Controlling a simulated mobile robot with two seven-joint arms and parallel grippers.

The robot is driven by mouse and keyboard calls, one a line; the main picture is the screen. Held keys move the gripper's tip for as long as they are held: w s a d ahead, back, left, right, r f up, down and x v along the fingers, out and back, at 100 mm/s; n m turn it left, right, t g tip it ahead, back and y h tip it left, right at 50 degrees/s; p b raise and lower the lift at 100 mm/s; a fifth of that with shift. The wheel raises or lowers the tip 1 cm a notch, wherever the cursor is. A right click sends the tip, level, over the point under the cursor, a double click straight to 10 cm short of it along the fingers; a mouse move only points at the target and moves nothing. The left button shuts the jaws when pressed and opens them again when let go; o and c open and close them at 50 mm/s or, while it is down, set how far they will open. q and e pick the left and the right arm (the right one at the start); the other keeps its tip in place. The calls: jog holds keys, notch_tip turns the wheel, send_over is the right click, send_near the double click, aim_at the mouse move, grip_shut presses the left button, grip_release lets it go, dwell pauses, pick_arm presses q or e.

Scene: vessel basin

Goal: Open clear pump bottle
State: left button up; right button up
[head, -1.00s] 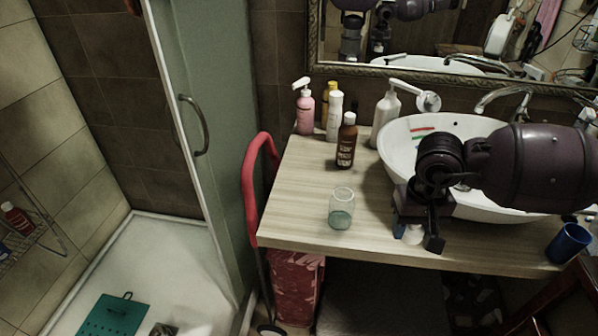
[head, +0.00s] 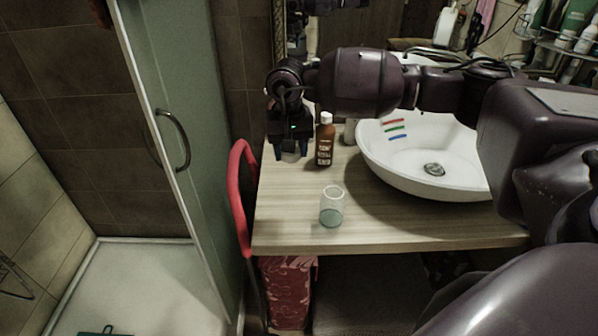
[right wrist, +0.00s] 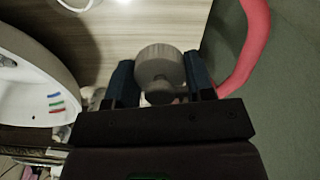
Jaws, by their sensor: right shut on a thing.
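A clear bottle (head: 332,208) stands upright on the wooden counter, near its front edge. Its top looks open, with no pump on it. My right gripper (head: 291,156) is over the counter's back left part, left of a brown bottle (head: 325,142). In the right wrist view, its blue fingers (right wrist: 159,78) are shut on a pale round cap (right wrist: 158,62), with a smaller rounded part showing on the near side. The clear bottle stands apart from the gripper. My left gripper is not in view.
A white basin (head: 425,165) sits right of the bottles. A red curved rail (head: 240,195) runs along the counter's left end, beside the glass shower door (head: 180,90). The counter (head: 285,215) is clear around the clear bottle. My right arm hides much of the back.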

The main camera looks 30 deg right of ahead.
notch_tip(320, 180, up, 3)
jog(key=m, duration=0.2)
send_over(308, 191)
jog(key=shift+m, duration=0.3)
notch_tip(308, 191, down, 20)
jog(key=shift+f, duration=0.2)
jog(key=o, duration=1)
notch_tip(308, 191, up, 12)
jog(key=shift+r, duration=0.2)
jog(key=shift+a, duration=0.1)
